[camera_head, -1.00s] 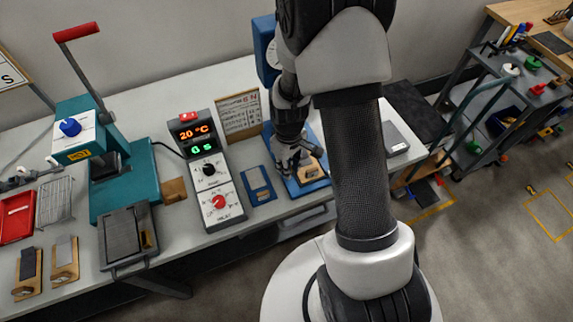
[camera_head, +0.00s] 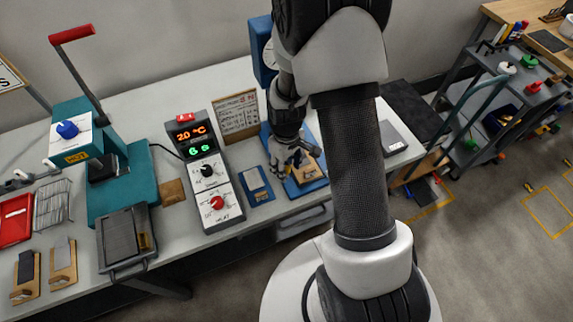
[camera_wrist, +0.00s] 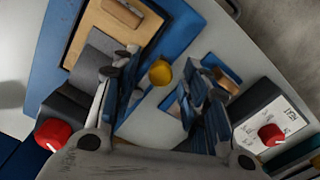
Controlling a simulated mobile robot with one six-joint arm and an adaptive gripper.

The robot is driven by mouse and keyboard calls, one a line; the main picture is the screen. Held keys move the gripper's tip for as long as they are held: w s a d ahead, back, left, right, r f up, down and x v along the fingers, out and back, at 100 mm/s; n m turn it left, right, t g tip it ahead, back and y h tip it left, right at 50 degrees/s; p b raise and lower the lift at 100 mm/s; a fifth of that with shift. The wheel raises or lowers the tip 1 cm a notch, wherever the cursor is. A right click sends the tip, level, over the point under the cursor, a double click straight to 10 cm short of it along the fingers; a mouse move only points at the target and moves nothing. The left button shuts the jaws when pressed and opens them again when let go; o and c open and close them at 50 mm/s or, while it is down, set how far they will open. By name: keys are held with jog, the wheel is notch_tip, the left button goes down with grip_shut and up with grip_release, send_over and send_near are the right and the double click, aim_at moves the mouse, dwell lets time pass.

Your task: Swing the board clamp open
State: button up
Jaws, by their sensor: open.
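A blue base (camera_head: 318,184) with a wooden board (camera_head: 308,170) on it stands at the bench's front edge in the head view. In the wrist view the blue base (camera_wrist: 48,68) and board (camera_wrist: 92,28) are at upper left, with a grey plate on the board. A yellow knob (camera_wrist: 161,72), seemingly the clamp's handle end, shows between my fingers; it is small in the head view. My gripper (camera_wrist: 160,84) is open, its fingers on either side of the knob. Whether they touch it, I cannot tell. The clamp's arm is mostly hidden.
A control box (camera_head: 208,172) with a lit display and knobs stands left of my gripper. A small blue tray (camera_head: 257,186) lies between. Further left is a teal press (camera_head: 125,185) with a red-handled lever. A grey plate (camera_head: 392,139) lies to the right.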

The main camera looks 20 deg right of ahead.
notch_tip(320, 180, up, 12)
dwell(0.6)
